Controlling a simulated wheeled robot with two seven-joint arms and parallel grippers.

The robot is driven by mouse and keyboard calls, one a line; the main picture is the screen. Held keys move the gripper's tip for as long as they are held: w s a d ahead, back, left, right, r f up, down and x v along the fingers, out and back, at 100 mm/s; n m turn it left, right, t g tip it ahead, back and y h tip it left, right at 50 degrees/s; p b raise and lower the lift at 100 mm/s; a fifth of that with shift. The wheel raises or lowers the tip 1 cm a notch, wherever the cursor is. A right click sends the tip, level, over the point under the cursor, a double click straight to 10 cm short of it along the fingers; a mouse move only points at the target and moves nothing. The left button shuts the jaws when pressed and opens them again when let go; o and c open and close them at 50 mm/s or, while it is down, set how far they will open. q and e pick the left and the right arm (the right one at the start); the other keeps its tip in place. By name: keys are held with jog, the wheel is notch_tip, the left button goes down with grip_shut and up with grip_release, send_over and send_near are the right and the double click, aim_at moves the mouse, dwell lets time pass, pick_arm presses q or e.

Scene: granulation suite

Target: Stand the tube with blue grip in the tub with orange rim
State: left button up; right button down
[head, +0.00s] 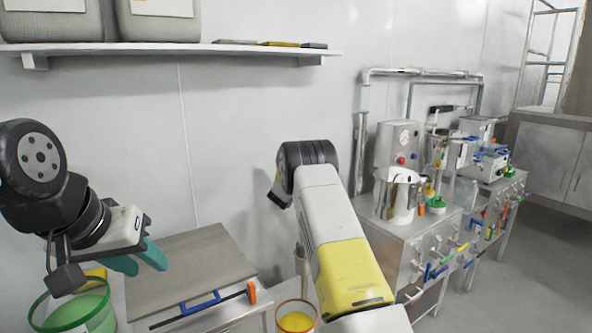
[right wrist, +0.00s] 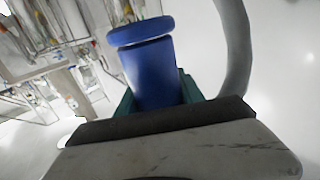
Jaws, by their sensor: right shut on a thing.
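The blue grip of the tube (right wrist: 150,70) is between the teal fingers of my right gripper (right wrist: 157,98) in the right wrist view; the gripper is shut on it. In the head view my right arm hides that gripper. A pale grey upright length (head: 301,262) shows beside my arm above the tub; I cannot tell if it is part of the tube. The tub with orange rim (head: 283,306) stands at the bottom centre, partly cut off, with yellow contents. My left gripper (head: 138,263) is open and empty above the left table.
A green-rimmed tub (head: 40,322) stands at the lower left. A grey-topped cabinet (head: 190,265) with a blue handle lies between the tubs. Steel benches (head: 415,240) with pots and coloured handles stand at the right. A wall shelf (head: 170,48) runs above.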

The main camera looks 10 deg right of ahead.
jog(key=s+a+n+t+y, duration=0.2)
jog(key=s+a+n+y, duration=0.15)
jog(key=s, duration=0.35)
jog(key=s+a+n+t+y, duration=0.1)
jog(key=s+a+n+y, duration=0.3)
jog(key=s, duration=0.4)
notch_tip(320, 180, down, 29)
jog(key=m+y, duration=0.1)
jog(key=shift+w+a+f, duration=0.15)
jog(key=shift+w+a, duration=0.05)
jog(key=shift+w, duration=0.1)
dwell(1.4)
jog(key=shift+m, duration=0.25)
jog(key=c, duration=0.7)
grip_release()
jog(key=shift+o, duration=0.2)
jog(key=shift+s+f, duration=0.1)
jog(key=s, duration=0.7)
jog(key=shift+s+a, duration=0.2)
jog(key=shift+s, duration=0.15)
